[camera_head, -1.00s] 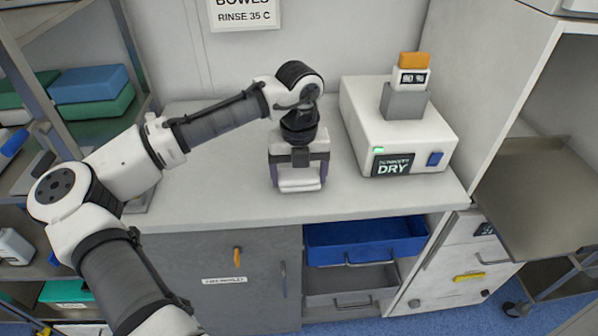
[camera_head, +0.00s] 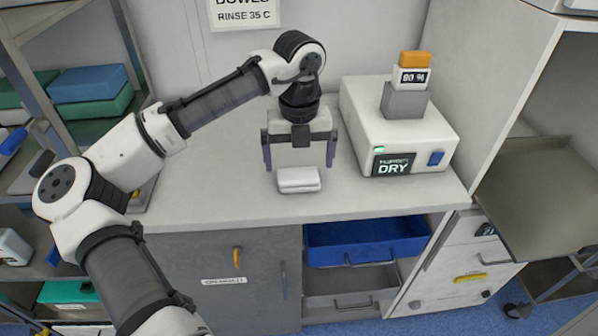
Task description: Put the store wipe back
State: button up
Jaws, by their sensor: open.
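A white folded wipe (camera_head: 299,180) lies flat on the light grey counter (camera_head: 220,195), near its front edge. My gripper (camera_head: 299,160) is above and just behind the wipe, pointing down. Its two fingers are spread wide, one to each side, with nothing between them. The gripper is apart from the wipe.
Below the counter, a blue drawer (camera_head: 365,240) is open. Shelves with folded cloths (camera_head: 88,85) stand at the left.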

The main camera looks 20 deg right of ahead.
aim_at(300, 173)
notch_tip(300, 173, up, 8)
jog(key=shift+f, duration=0.2)
